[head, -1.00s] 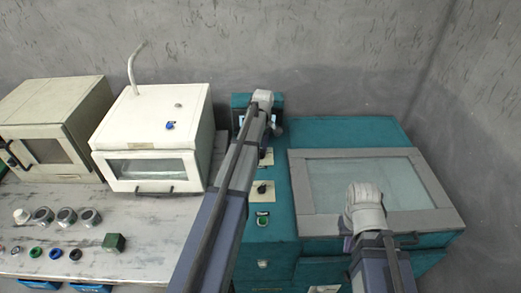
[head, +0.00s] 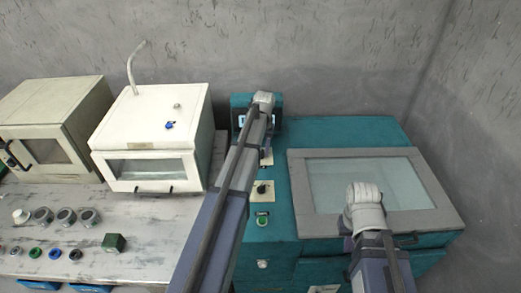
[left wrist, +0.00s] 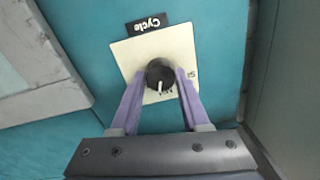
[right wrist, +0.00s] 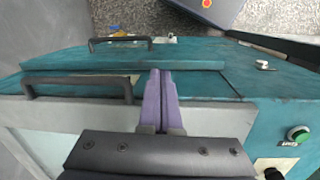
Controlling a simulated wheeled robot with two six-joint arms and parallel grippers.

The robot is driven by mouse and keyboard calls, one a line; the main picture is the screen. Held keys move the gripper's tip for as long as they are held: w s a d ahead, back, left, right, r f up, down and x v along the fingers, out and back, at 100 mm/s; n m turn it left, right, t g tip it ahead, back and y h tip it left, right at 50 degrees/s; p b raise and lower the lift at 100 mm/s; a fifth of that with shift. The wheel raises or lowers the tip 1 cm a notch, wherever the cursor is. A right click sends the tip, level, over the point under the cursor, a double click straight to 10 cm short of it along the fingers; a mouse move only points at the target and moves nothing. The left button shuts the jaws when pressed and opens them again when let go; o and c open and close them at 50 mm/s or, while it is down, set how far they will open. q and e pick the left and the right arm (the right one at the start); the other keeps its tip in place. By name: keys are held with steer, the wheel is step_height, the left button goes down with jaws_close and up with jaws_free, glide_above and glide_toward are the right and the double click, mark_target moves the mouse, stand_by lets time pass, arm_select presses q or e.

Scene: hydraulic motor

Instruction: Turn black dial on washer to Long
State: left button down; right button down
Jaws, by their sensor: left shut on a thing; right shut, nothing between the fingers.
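The black dial (left wrist: 160,78) sits on a cream plate (left wrist: 122,52) on the teal washer, under an upside-down "Cycle" label (left wrist: 155,29) in the left wrist view. Its white pointer faces the bottom of that picture. My left gripper (left wrist: 160,70) is shut on the dial, one purple finger on each side. Plate lettering shows partly at the right; the fingers hide the rest. In the head view my left arm covers this dial. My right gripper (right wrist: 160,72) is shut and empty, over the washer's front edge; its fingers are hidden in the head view.
Another black knob (head: 262,187) and a green button (head: 262,218) are nearer the front of the washer panel. The glass-windowed lid (head: 419,168) is closed.

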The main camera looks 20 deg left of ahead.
mark_target(261, 152)
arm_select(q)
steer(key=m, duration=0.4)
steer(key=shift+m, duration=2.1)
steer(key=shift+c, duration=1.9)
jaws_free()
steer(key=shift+r, duration=0.1)
steer(key=r+p, duration=0.7)
steer(key=p, duration=0.1)
steer(key=shift+s+d+r, duration=0.15)
steer(key=shift+d+r, duration=0.1)
steer(key=shift+r, duration=0.1)
